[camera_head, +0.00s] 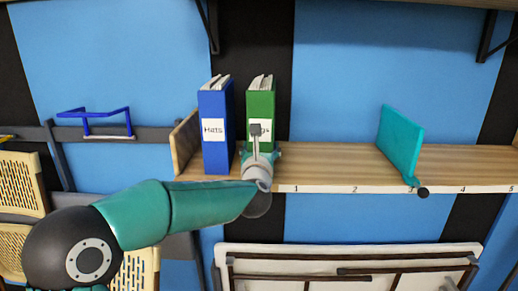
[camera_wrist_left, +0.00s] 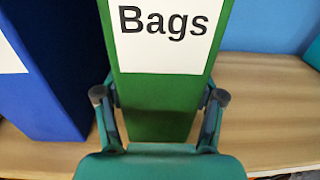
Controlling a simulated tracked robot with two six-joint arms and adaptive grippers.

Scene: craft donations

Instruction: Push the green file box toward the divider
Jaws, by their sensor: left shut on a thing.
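The green file box (camera_head: 261,104), with a white label, stands upright on the wooden shelf. In the left wrist view the label on the green file box (camera_wrist_left: 158,119) reads "Bags". My left gripper (camera_head: 258,150) is at its lower front, with one finger on each side of the box. In the left wrist view the fingers (camera_wrist_left: 159,97) close around the box. The teal divider (camera_head: 400,142) stands upright farther right on the shelf, near mark 3, with a dark knob at its foot. My right gripper is not in view.
A blue file box (camera_head: 216,130) labelled "Hats" stands just left of the green one, beside a wooden end panel (camera_head: 185,142). The shelf (camera_head: 330,165) is clear between the green box and the divider. Numbers run along its front edge. A folded table (camera_head: 350,262) is below.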

